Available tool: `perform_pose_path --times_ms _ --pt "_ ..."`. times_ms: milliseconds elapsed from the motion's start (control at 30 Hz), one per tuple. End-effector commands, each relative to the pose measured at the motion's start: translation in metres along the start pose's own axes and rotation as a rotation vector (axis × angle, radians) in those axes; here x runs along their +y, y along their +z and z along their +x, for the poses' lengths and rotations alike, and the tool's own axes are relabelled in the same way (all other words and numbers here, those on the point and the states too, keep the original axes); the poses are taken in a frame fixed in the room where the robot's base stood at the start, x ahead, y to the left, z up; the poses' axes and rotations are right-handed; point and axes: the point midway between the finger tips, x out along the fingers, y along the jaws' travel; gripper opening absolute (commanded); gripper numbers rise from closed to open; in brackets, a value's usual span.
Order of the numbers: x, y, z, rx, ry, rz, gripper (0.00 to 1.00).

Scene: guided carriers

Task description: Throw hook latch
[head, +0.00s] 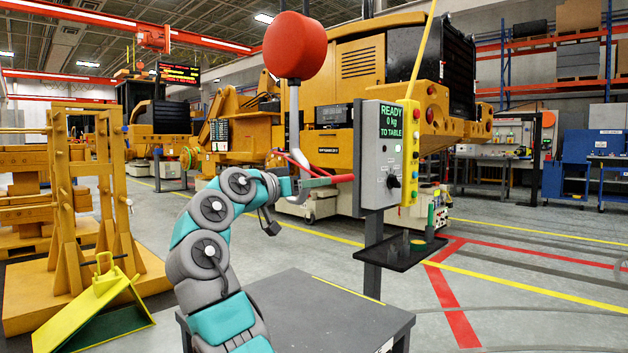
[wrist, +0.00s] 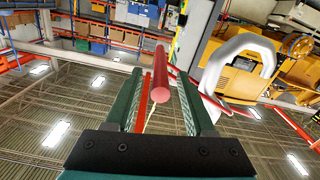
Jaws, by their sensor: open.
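My gripper (head: 296,185) is at the end of my arm in the middle of the head view, left of the grey control box. In the wrist view its two dark green fingers (wrist: 160,82) are open. A red round bar (wrist: 160,75) lies between them, with gaps on both sides. In the head view a red bar (head: 330,180) extends from the gripper toward the control box. A pale grey curved hook (wrist: 236,62) is right of the fingers in the wrist view. A red ball (head: 295,46) on a grey stem is above the gripper. I cannot tell which part is the latch.
The control box (head: 378,160) has a READY display and a yellow button strip (head: 411,150). A small dark tray (head: 400,254) is on its post. A grey table (head: 300,305) is below my arm. The marked floor at right is clear.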

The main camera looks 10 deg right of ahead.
Motion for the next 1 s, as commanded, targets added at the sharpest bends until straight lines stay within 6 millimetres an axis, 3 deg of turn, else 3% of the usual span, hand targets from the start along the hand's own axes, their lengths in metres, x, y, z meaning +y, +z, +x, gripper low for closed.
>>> perform_pose_path --times_ms 300,800,1000 --pt "-0.0007 0.0006 0.0062 0.000 -0.001 -0.001 0.55" --pt "-0.0007 0.0005 0.0062 0.000 -0.001 -0.001 0.00" --pt "-0.0008 0.0005 0.0062 0.000 -0.002 -0.001 0.00"
